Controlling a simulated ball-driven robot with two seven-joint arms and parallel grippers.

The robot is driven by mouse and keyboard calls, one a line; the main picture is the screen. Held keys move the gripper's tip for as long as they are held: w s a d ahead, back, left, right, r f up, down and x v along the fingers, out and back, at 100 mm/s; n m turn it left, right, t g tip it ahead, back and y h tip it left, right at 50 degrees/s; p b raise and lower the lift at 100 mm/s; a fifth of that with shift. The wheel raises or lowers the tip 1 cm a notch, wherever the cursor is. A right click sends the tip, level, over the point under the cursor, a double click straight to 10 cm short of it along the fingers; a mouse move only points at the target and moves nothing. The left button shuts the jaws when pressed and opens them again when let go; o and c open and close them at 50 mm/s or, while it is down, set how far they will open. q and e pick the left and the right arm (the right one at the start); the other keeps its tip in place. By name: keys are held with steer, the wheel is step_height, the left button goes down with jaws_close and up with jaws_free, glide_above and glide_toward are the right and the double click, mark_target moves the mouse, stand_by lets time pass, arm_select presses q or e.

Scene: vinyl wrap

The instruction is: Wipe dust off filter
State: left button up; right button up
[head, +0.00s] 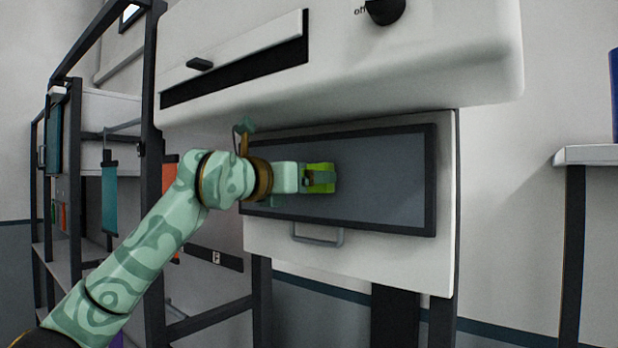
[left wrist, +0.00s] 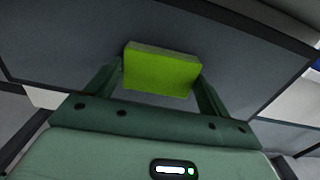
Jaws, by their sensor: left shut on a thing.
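The filter (head: 385,180) is a dark grey rectangular panel in a black frame on the front of a white machine. It also fills much of the left wrist view (left wrist: 60,45). My left gripper (head: 318,179) is in front of the filter's left half, shut on a bright green sponge (head: 321,168). In the left wrist view the sponge (left wrist: 161,72) sits between the two fingers, close against the filter; I cannot tell whether it touches. No separate dust patches can be made out. My right gripper is not in view.
The white machine (head: 460,50) overhangs the filter, with a black knob (head: 384,10) above. A grey handle (head: 318,236) is below the filter. A dark-framed shelf rack (head: 152,150) stands at left, a white shelf (head: 588,155) with a blue object (head: 614,95) at right.

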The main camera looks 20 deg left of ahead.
arm_select(q)
steer(key=w+a+p, duration=0.3)
steer(key=a, duration=0.5)
steer(key=shift+a, duration=0.3)
stand_by(0.3)
steer(key=shift+b+v, duration=1.1)
steer(key=shift+v, duration=1.85)
steer(key=shift+s, duration=0.1)
steer(key=b+v, duration=0.1)
steer(key=v, duration=0.1)
steer(key=shift+s+a, duration=0.15)
steer(key=shift+s, duration=0.2)
